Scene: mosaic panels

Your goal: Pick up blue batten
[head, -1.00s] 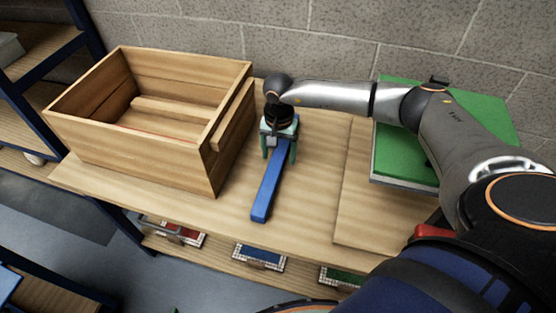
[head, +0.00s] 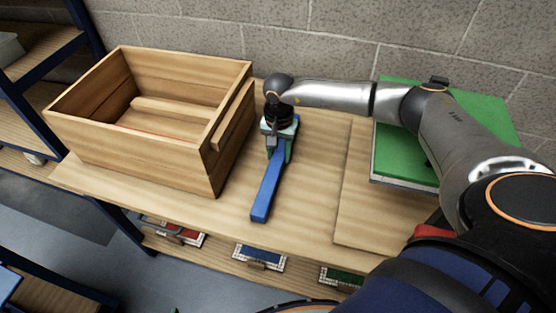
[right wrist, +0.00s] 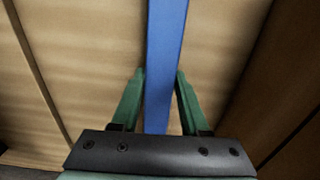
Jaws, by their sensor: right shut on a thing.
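The blue batten (head: 267,192) lies on the wooden tabletop, to the right of the wooden crate, its near end toward the table's front edge. My right gripper (head: 276,150) is over the batten's far part, with its fingers shut on the batten's sides. The right wrist view shows the batten (right wrist: 165,60) running between the two green fingers (right wrist: 160,88). The part of the batten under the gripper is hidden in the head view. My left gripper is not in view.
The open wooden crate (head: 140,158) stands close on the left. A green panel (head: 405,155) lies at the right under my arm. Small mosaic panels, such as a blue one (head: 260,255), sit on a shelf below. The tabletop (head: 310,190) right of the batten is clear.

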